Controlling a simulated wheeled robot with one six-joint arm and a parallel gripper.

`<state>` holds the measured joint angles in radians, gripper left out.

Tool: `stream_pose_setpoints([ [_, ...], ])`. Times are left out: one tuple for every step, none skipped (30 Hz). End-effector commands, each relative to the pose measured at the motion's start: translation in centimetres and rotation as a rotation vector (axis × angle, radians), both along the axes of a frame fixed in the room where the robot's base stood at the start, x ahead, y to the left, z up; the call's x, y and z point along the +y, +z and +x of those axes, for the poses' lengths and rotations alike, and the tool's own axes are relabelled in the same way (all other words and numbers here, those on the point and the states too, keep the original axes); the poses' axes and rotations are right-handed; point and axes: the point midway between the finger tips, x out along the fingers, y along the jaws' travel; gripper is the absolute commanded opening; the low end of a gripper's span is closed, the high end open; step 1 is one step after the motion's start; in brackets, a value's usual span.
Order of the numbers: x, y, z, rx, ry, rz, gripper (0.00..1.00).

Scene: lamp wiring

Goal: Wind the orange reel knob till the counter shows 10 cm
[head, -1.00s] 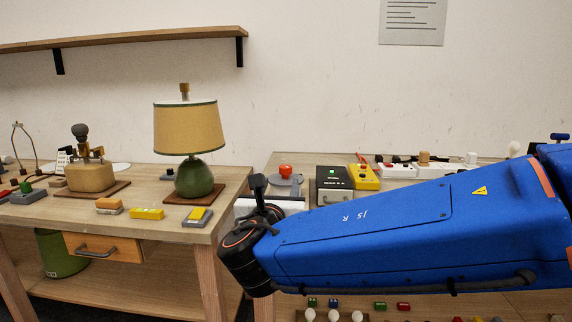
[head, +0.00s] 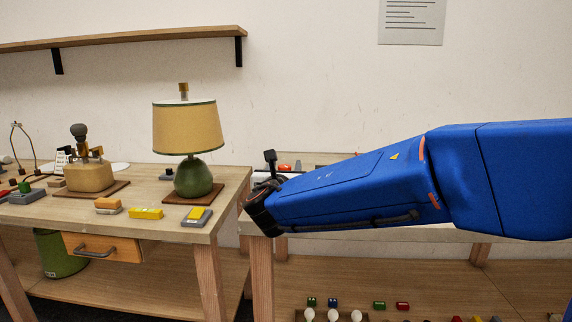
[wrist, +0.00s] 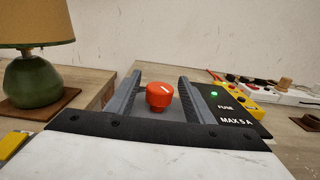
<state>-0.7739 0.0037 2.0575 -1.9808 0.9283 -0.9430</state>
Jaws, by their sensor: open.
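The orange reel knob (wrist: 159,96) stands upright on a grey base in the wrist view, with a short white mark on its top. In the head view only a small bit of the knob (head: 284,167) shows behind my arm. My gripper (wrist: 161,79) is open, with one dark finger to the left of the knob and one to the right. Gaps show on both sides, so it does not look gripped. How far the fingertips reach past the knob is hard to tell. No counter reading is visible in either view.
A black fuse box (wrist: 234,112) with a green light stands close right of my right finger. A yellow device (wrist: 237,92) and a white strip (wrist: 285,92) lie beyond it. A green lamp (head: 193,178) stands on the left table (head: 120,208), across a gap.

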Motion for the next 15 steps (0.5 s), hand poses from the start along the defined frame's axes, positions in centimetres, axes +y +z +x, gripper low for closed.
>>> stream_pose_setpoints([
  [-0.1, 0.0, 0.7, 0.0, -0.002, 0.001, 0.48],
  [-0.1, 0.0, 1.1, -0.001, -0.002, 0.001, 0.48],
  [-0.1, 0.0, 1.5, 0.0, -0.002, 0.001, 0.48],
  [-0.1, 0.0, 1.8, 0.0, -0.002, 0.001, 0.48],
  [-0.1, 0.0, 2.0, 0.001, -0.001, 0.001, 0.48],
  [-0.1, 0.0, 2.3, 0.001, -0.001, 0.0, 0.48],
  [-0.1, 0.0, 2.4, 0.0, -0.001, 0.0, 0.48],
  [-0.1, 0.0, 2.6, 0.0, 0.0, 0.0, 0.48],
  [-0.1, 0.0, 2.7, 0.0, 0.0, 0.0, 0.48],
  [-0.1, 0.0, 2.8, -0.001, 0.0, 0.0, 0.48],
  [-0.1, 0.1, 2.8, -0.001, 0.0, 0.0, 0.48],
  [-0.1, 0.1, 2.8, -0.001, 0.0, 0.001, 0.48],
  [-0.1, 0.1, 2.8, -0.001, 0.0, 0.001, 0.48],
  [-0.1, 0.1, 2.8, -0.001, 0.0, 0.001, 0.48],
  [-0.1, 0.1, 2.8, -0.001, 0.0, 0.001, 0.48],
])
